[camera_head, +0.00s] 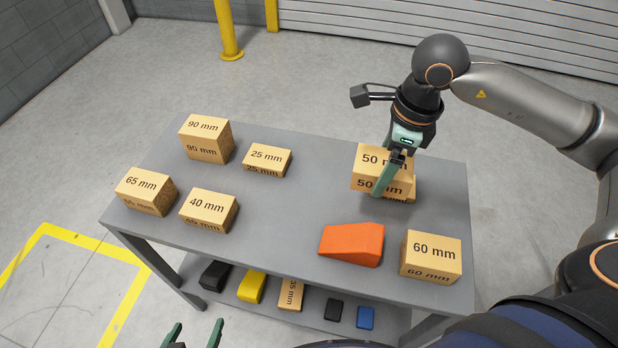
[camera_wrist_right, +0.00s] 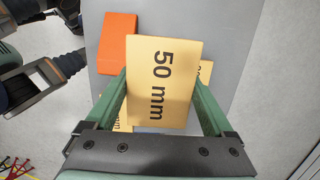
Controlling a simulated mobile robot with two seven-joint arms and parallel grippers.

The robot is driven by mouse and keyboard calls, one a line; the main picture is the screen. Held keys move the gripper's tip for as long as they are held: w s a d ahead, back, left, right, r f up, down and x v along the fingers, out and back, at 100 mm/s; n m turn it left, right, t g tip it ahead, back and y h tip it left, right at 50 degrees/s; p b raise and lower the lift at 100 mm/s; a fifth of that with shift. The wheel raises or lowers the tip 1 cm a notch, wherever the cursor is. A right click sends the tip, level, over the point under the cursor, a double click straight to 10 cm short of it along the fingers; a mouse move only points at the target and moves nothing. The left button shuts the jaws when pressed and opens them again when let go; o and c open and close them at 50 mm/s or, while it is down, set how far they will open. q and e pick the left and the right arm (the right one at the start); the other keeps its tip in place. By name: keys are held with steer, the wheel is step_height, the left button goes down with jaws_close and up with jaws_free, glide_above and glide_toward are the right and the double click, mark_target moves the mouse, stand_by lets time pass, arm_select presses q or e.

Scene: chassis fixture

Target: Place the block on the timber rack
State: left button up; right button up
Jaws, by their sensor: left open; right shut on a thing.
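My right gripper (camera_head: 384,186) is shut on the wooden block marked 50 mm (camera_head: 367,160). One green finger crosses the block's front. In the right wrist view this block (camera_wrist_right: 164,85) sits between both fingers. Another wooden block (camera_head: 411,190) shows partly behind and below it; its marking is mostly hidden, and I cannot tell whether the two touch. My left gripper (camera_head: 194,338) is open and empty at the bottom edge, in front of the table. The grey two-level table (camera_head: 290,205) bears the blocks; no separate timber rack can be made out.
Blocks marked 90 mm (camera_head: 205,138), 25 mm (camera_head: 267,160), 65 mm (camera_head: 146,191) and 40 mm (camera_head: 209,210) stand at left. An orange wedge (camera_head: 351,243) and a 60 mm block (camera_head: 431,257) stand at front right. The lower shelf holds several small blocks. The table's middle is clear.

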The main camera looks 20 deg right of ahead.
steer(key=w+a+f, duration=0.3)
steer(key=w, duration=0.3)
glide_above(324, 184)
steer(key=f, duration=0.3)
steer(key=s+f, duration=0.1)
steer(key=f, duration=0.1)
steer(key=shift+d+f, duration=0.2)
steer(key=shift+d, duration=0.05)
steer(key=shift+w+a+f, duration=0.2)
steer(key=shift+w+f, duration=0.15)
steer(key=shift+f, duration=1.55)
steer(key=shift+f, duration=0.1)
steer(key=shift+f, duration=0.15)
steer(key=o, duration=1.3)
steer(key=shift+d, duration=0.1)
steer(key=shift+c, duration=0.2)
